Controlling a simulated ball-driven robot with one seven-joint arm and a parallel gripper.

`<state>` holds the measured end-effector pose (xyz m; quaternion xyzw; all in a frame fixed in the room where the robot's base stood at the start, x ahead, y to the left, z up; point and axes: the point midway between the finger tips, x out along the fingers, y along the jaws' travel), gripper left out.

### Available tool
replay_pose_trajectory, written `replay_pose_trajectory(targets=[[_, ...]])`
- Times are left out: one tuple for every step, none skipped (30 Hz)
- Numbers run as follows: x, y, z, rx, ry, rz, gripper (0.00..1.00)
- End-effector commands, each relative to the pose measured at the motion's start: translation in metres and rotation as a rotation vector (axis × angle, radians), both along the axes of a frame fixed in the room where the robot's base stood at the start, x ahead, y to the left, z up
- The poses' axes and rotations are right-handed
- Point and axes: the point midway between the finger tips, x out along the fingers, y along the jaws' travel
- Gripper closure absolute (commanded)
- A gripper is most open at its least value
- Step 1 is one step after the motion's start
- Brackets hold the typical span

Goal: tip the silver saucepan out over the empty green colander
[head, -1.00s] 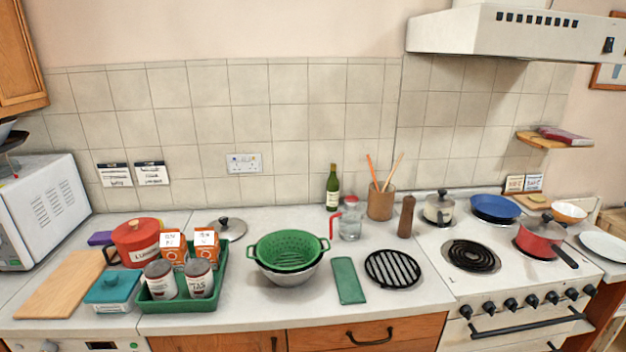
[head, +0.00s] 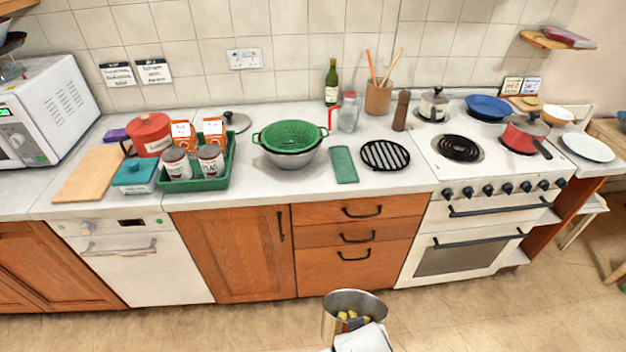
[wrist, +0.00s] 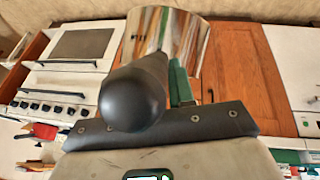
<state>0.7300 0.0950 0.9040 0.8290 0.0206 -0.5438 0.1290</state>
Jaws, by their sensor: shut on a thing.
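The silver saucepan (head: 355,302) is in front of the counter, low at the bottom of the head view. It is upright, with several yellowish pieces inside. My gripper (head: 362,336) is shut on its handle. In the wrist view the thick black handle (wrist: 135,95) and the shiny pan wall (wrist: 168,40) fill the middle, and the handle hides much of the jaws. The green colander (head: 290,135) is empty and sits in a metal bowl (head: 288,158) on the counter, well beyond and above the pan.
A green tray (head: 197,184) with cans and cartons stands left of the colander. A green cloth (head: 344,165), a black trivet (head: 386,155) and a glass jug (head: 348,114) are to its right. The cooker (head: 470,230) stands farther right. Drawers face me; the counter front is clear.

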Motion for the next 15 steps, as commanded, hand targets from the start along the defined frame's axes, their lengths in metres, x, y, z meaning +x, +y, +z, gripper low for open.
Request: replay_pose_trajectory(targets=[[0.0015, -0.0019, 0.0001, -0.002, -0.005, -0.003, 1.0], [0.0017, -0.0023, -0.0002, -0.001, -0.005, -0.004, 1.0], [0.0018, -0.003, -0.0007, -0.001, -0.006, -0.007, 1.0], [0.0019, -0.0037, -0.001, -0.002, -0.005, -0.008, 1.0], [0.002, -0.0043, -0.0015, -0.002, -0.005, -0.009, 1.0], [0.0021, -0.0051, -0.0019, -0.002, -0.005, -0.011, 1.0], [0.0021, -0.0057, -0.0023, -0.002, -0.005, -0.013, 1.0], [0.0022, -0.0062, -0.0027, -0.002, -0.004, -0.015, 1.0], [0.0024, -0.007, -0.0032, -0.002, -0.005, -0.017, 1.0], [0.0025, -0.0076, -0.0035, -0.002, -0.004, -0.018, 1.0], [0.0026, -0.0083, -0.0039, -0.002, -0.004, -0.019, 1.0], [0.0027, -0.0091, -0.0043, -0.002, -0.004, -0.022, 1.0], [0.0028, -0.0096, -0.0047, -0.003, -0.004, -0.023, 1.0], [0.003, -0.0101, -0.0051, -0.002, -0.004, -0.025, 1.0], [0.003, -0.0108, -0.0055, -0.003, -0.004, -0.026, 1.0]])
